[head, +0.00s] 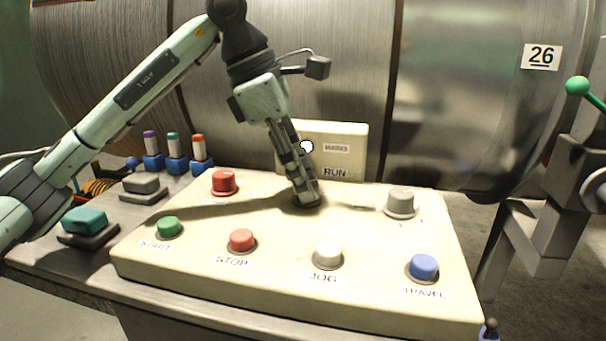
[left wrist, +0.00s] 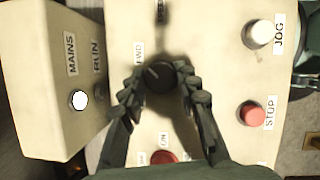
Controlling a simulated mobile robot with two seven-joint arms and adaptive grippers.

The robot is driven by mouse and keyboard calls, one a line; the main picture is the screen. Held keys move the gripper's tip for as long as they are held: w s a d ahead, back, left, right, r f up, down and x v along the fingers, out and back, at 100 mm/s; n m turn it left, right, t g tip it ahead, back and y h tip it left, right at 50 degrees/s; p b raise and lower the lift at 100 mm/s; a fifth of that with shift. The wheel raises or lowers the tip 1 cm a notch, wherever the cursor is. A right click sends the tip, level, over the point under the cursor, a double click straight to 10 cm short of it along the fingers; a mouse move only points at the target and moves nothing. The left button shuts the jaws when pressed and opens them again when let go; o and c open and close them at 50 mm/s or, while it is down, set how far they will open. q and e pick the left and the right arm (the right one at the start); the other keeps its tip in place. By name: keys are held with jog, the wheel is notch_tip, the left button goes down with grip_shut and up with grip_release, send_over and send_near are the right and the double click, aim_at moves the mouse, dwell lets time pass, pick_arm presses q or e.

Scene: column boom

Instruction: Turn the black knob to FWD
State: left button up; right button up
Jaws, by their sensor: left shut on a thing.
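The black knob (left wrist: 160,75) sits on the cream control panel (head: 200,252). In the left wrist view a pale pointer line on it points up and left, roughly toward the FWD label (left wrist: 139,51); I cannot tell whether it lines up exactly. My left gripper (head: 306,198) comes down from above at the back middle of the panel. Its fingers (left wrist: 160,92) are shut on the knob, one on each side. In the head view the fingers hide most of the knob. My right gripper is not in view.
Red (head: 223,182), grey (head: 400,201), green (head: 168,227), STOP (head: 241,240), JOG (head: 328,254) and TRAVEL (head: 423,267) controls surround the knob.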

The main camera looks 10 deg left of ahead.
pick_arm(q)
jog(key=o, duration=1.2)
jog(key=shift+c, duration=0.2)
jog(key=v, duration=1.2)
